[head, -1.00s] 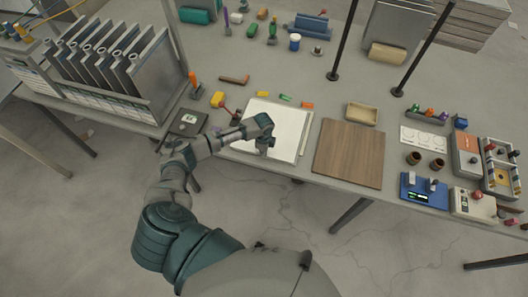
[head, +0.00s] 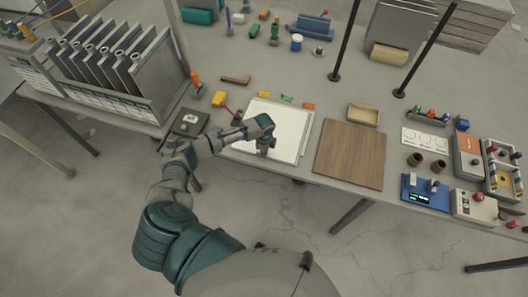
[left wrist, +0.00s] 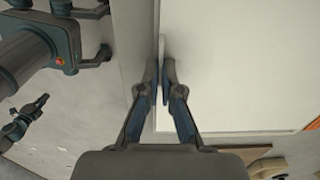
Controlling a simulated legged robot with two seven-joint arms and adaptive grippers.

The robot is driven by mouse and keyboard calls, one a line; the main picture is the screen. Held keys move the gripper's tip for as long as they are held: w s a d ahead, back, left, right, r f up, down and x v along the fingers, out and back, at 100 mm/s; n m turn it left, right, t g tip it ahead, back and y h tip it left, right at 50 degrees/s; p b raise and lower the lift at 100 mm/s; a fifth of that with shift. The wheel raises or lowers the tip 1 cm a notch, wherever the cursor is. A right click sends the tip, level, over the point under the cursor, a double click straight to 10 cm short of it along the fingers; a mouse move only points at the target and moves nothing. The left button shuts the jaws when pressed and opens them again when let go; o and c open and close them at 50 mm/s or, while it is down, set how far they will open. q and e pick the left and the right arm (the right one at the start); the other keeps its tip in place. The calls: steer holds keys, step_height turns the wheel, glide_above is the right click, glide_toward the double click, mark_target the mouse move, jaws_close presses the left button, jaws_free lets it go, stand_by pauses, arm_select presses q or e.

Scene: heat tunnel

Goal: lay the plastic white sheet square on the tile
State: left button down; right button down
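The plastic white sheet (head: 277,118) lies flat on the table. A pale border shows along its right side, which looks like the tile (head: 307,135) under it; the layers are hard to tell apart. My left gripper (head: 265,150) points down at the sheet's near part and hides some of it. In the left wrist view, the white sheet (left wrist: 240,65) fills the right half. There my left gripper (left wrist: 160,82) has its fingers almost together at the sheet's edge, with a thin pale strip between them. My right gripper does not show.
A brown wooden board (head: 349,154) lies right of the sheet, with a tan tray (head: 363,114) behind it. Small coloured pieces (head: 287,98) lie just beyond the sheet.

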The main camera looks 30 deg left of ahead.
arm_select(q)
steer(key=shift+d, duration=0.1)
steer(key=c, duration=1.8)
jaws_free()
steer(key=o, duration=1)
steer(key=shift+f, duration=0.1)
steer(key=shift+c, duration=0.2)
step_height(320, 180, up, 4)
steer(key=p, duration=0.4)
steer(key=shift+r+p, duration=0.25)
steer(key=shift+p, duration=0.15)
steer(key=shift+r+p, duration=0.35)
steer(key=shift+r, duration=0.45)
